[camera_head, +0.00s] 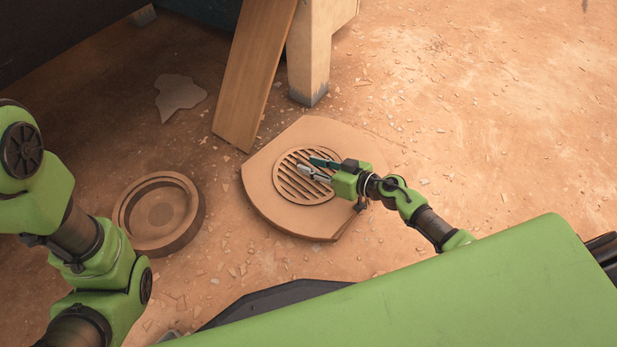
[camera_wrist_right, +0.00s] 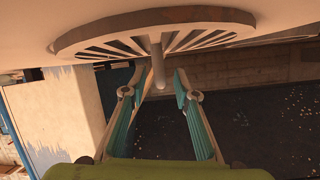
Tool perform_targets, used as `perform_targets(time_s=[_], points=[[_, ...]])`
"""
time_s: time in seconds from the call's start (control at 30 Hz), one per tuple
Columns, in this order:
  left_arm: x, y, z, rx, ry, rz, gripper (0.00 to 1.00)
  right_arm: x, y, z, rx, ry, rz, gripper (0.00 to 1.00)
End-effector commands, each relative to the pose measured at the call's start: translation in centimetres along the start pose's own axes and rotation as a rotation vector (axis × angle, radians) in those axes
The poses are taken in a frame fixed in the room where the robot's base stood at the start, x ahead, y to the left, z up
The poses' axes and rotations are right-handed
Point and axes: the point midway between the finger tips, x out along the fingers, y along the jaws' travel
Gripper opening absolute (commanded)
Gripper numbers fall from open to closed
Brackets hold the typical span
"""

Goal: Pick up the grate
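The grate (camera_head: 294,190) is a round slotted disc lying in a tan slab (camera_head: 270,205) on the ground. In the right wrist view the grate (camera_wrist_right: 95,38) spans the top, with a short post (camera_wrist_right: 157,66) standing out from its centre. My right gripper (camera_head: 306,165) is over the grate. In the wrist view its two teal-padded fingers (camera_wrist_right: 157,84) are apart, one on each side of the post, with visible gaps; whether either touches it is not clear. My left arm shows at the left edge of the head view, but its gripper is out of view.
A round tan basin (camera_head: 122,212) stands on the ground left of the slab. A wooden plank (camera_head: 250,80) leans behind it beside a thick post (camera_head: 309,55). A flat pale fragment (camera_head: 178,94) lies farther back. The ground at the right is open, with small rubble.

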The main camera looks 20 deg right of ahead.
Motion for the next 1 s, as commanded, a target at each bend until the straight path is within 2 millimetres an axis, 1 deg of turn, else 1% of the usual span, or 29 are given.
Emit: perform_targets(time_s=[0.03, 0.1, 0.37, 0.4, 0.47, 0.5, 0.87, 1.0], points=[[-0.77, 0.16, -0.27, 0.0, 0.0, 0.0, 0.42, 0.77, 0.11, 0.32, 0.0, 0.001, 0.0, 0.28], [-0.98, 0.21, -0.34, 0.0, 0.0, 0.0, 0.42, 1.23, 0.12, 0.18, 0.0, 0.001, 0.001, 0.28], [-0.89, 0.21, -0.32, 0.0, 0.001, 0.001, 0.42, 1.41, 0.02, -0.01, 0.001, -0.001, 0.001, 0.28], [-0.89, 0.21, -0.32, 0.0, 0.001, 0.001, 0.42, 1.41, 0.02, -0.01, 0.001, -0.001, 0.001, 0.25], [-0.89, 0.21, -0.32, 0.0, 0.001, 0.001, 0.42, 1.41, 0.02, -0.01, 0.001, -0.001, 0.001, 0.09], [-0.9, 0.21, -0.32, 0.0, 0.001, 0.001, 0.42, 1.4, 0.01, 0.0, 0.001, -0.001, 0.001, 0.0], [-0.87, 0.2, -0.28, 0.0, 0.0, 0.001, 0.42, 1.4, 0.02, -0.19, 0.001, 0.002, 0.001, 0.0], [-0.5, 0.12, -0.14, 0.0, 0.0, 0.001, 0.42, 1.28, -0.05, -0.48, 0.001, 0.002, 0.001, 0.0]])
